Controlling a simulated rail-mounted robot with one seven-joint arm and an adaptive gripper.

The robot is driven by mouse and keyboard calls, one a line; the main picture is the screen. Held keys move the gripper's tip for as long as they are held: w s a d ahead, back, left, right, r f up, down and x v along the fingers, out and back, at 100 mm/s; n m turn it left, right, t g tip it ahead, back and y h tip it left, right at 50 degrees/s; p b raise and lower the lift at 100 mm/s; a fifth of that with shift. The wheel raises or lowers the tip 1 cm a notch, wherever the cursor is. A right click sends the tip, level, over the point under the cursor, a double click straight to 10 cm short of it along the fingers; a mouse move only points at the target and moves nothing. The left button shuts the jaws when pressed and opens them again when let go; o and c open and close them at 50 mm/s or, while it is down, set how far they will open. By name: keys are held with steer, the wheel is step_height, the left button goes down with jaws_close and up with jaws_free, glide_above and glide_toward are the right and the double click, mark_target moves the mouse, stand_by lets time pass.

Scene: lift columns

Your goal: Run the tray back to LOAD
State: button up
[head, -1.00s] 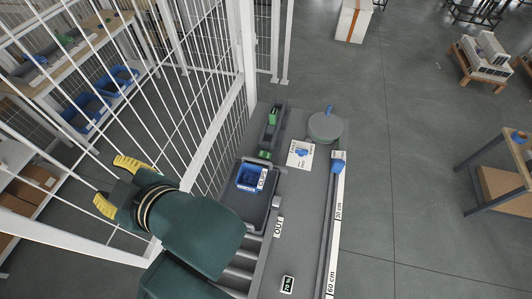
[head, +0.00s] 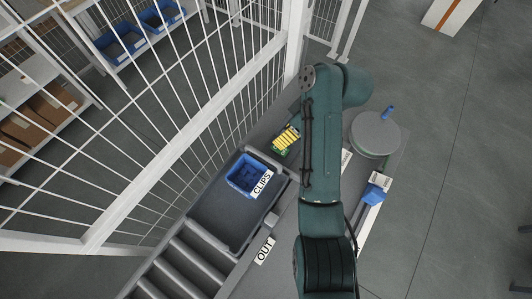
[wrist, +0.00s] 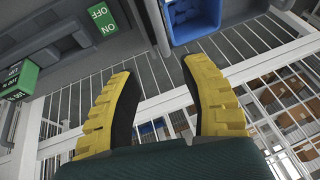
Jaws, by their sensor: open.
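The dark grey tray (head: 225,215) lies at the top end of a roller track, left of my arm in the head view. A blue bin (head: 243,174) with a CLIPS label (head: 262,183) sits in it; the bin also shows at the top of the wrist view (wrist: 196,32). My gripper's yellow fingers (head: 287,138) are above and beyond the tray, by a green part. In the wrist view my gripper (wrist: 163,75) is open with nothing between its fingers. A green block marked ON and OFF (wrist: 103,19) and another green block (wrist: 20,80) are at upper left. No LOAD label is readable.
Rollers (head: 190,262) run down-left from the tray, beside an OUT label (head: 264,250). A white mesh fence (head: 180,170) stands close along the left. A round grey disc (head: 375,135) with a blue handle (head: 388,112) and a blue slider (head: 373,194) are right of my arm.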

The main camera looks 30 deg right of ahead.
mark_target(263, 155)
steer(key=x, duration=1.5)
steer(key=shift+a, duration=0.1)
steer(key=shift+o, duration=0.2)
jaws_close()
